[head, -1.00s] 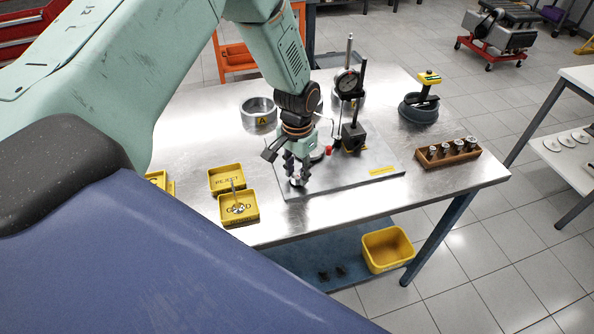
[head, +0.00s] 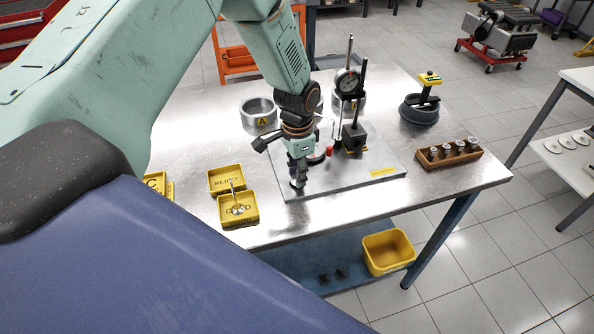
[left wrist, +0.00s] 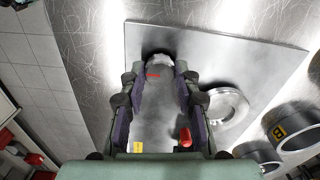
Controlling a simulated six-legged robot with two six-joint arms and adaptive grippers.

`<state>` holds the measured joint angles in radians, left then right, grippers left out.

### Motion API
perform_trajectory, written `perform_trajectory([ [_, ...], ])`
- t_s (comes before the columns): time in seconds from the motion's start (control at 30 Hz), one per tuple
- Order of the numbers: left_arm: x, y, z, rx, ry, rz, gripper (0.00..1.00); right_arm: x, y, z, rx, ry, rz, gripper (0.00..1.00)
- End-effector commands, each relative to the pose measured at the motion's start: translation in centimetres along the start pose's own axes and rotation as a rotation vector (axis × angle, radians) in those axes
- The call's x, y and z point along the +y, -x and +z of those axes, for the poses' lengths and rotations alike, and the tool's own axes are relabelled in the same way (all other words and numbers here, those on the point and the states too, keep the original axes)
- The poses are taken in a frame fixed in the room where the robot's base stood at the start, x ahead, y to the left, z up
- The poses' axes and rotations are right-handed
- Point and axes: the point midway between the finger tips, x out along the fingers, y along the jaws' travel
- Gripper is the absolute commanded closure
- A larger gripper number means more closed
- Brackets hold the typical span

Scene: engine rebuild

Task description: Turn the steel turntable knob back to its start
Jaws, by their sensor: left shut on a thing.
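The steel turntable knob (head: 297,185) stands at the near left corner of the grey plate (head: 345,177) on the bench. In the left wrist view the knob (left wrist: 158,60) is a pale round piece between the fingertips, with a red mark (left wrist: 152,75) by it. My left gripper (head: 298,178) points down from above and is shut on the knob; its fingers (left wrist: 160,72) lie on both sides of it. The fingers partly hide the knob in the head view. My right gripper is in neither view.
A dial indicator (head: 347,82) on a black stand (head: 354,136) is right behind the gripper. A red knob (head: 329,151) sits close by. Yellow trays (head: 238,222) lie to the left, a wooden rack (head: 448,160) to the right. Ring A (head: 258,107) stands behind.

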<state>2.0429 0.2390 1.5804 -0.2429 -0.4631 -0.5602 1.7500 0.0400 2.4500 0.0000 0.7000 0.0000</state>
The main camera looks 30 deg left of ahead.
Motion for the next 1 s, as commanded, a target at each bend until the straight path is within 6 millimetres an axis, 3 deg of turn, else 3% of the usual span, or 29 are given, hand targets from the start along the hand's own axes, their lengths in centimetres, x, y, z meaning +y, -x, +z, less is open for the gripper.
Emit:
perform_trajectory([
  [0.27,-0.2,0.2,-0.2,0.006,-0.002,-0.005,1.00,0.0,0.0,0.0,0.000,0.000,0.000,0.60],
  [0.3,-0.2,0.2,-0.2,0.006,-0.002,-0.005,0.66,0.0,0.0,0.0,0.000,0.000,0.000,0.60],
  [0.53,-0.1,0.1,-0.1,0.003,-0.001,-0.003,0.47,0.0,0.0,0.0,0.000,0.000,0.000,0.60],
  [0.87,0.0,0.2,-0.1,0.001,0.000,-0.001,0.46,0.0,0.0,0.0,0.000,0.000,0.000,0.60],
  [1.0,-0.1,1.6,-0.1,0.003,0.000,-0.001,0.46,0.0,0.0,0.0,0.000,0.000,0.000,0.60],
])
